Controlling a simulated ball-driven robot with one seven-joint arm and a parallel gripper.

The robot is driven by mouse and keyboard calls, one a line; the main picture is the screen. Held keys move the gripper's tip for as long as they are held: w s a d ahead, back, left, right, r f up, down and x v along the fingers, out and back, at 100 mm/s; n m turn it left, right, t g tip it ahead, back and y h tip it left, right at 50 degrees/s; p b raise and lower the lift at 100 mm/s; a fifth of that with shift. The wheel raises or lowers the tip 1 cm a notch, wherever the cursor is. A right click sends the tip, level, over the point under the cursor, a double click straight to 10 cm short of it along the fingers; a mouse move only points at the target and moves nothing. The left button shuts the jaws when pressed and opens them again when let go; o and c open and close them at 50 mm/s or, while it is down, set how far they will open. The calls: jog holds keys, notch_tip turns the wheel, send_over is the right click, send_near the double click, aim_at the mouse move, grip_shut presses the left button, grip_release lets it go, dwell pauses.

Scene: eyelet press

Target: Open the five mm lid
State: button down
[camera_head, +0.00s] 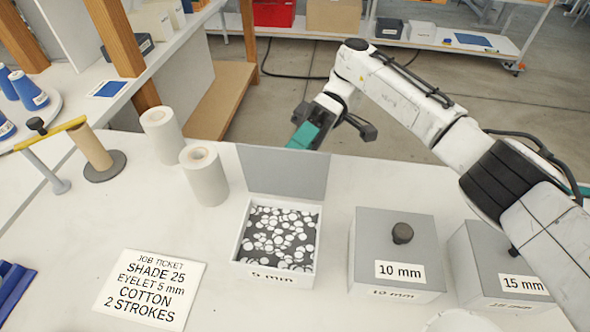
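The 5 mm box (240,255) stands on the table with its grey lid (285,170) raised upright at the back edge. Small white eyelets show inside it on a dark bottom. The front label reads "5 mm" and is partly seen at a steep angle. My gripper (303,138) is behind and above the raised lid, by the table's far edge. Only its teal part and a dark piece beside it show clearly. I cannot tell whether its fingers are open or whether they touch the lid.
The 10 mm box (370,240) with a black knob and the 15 mm box (475,262) stand closed to the right, the latter partly behind my arm. A job ticket (150,290) lies front left. White rolls (205,178) stand left of the lid.

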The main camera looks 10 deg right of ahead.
jog(key=shift+f+b, duration=0.3)
jog(key=shift+b, duration=0.8)
jog(key=shift+r+g+b, duration=0.2)
jog(key=shift+g+b, duration=0.1)
jog(key=shift+b, duration=0.05)
jog(key=c, duration=0.8)
grip_release()
jog(key=shift+d, duration=0.1)
